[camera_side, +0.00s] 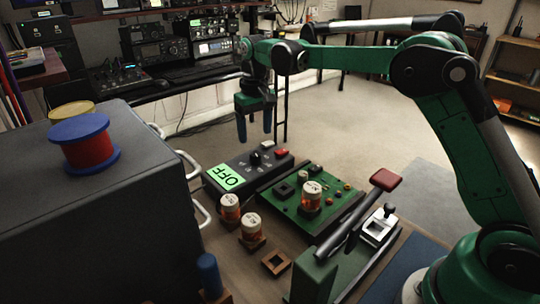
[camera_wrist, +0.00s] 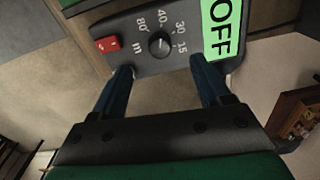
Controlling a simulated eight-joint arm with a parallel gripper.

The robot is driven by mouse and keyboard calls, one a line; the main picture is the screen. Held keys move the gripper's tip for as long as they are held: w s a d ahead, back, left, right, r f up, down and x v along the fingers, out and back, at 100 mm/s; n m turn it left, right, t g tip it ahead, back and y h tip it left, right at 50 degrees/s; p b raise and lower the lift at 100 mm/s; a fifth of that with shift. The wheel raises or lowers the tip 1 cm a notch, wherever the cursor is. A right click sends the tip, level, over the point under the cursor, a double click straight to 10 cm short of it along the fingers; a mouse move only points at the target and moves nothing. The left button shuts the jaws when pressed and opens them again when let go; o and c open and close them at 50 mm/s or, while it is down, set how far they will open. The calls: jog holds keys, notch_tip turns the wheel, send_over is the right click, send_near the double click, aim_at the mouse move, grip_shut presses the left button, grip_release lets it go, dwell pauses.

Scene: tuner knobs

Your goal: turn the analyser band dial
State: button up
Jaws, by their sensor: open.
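The analyser (camera_side: 222,162) is a dark box on the bench with a green display (camera_side: 227,178) reading OFF. Its band dial (camera_side: 255,158) is a small round black knob. In the wrist view the dial (camera_wrist: 160,44) has a short pale mark and white band numbers 80, 40, 30 and 15 around it. A red switch (camera_wrist: 107,44) sits beside the dial. My gripper (camera_side: 254,134) hangs pointing down above the far side of the analyser, apart from the dial. In the wrist view its blue fingers (camera_wrist: 163,68) are spread and empty, with the dial just beyond the gap between the tips.
A large grey case (camera_side: 110,190) with handles and a red-blue spool (camera_side: 87,145) fills the left. A red-handled lever (camera_side: 384,181) rises at right.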

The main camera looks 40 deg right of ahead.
aim_at(255, 153)
jog(key=shift+w+f, duration=0.2)
jog(key=shift+f, duration=3.05)
grip_shut()
jog(key=shift+m, duration=0.3)
jog(key=m, duration=0.4)
jog(key=shift+m, duration=2.6)
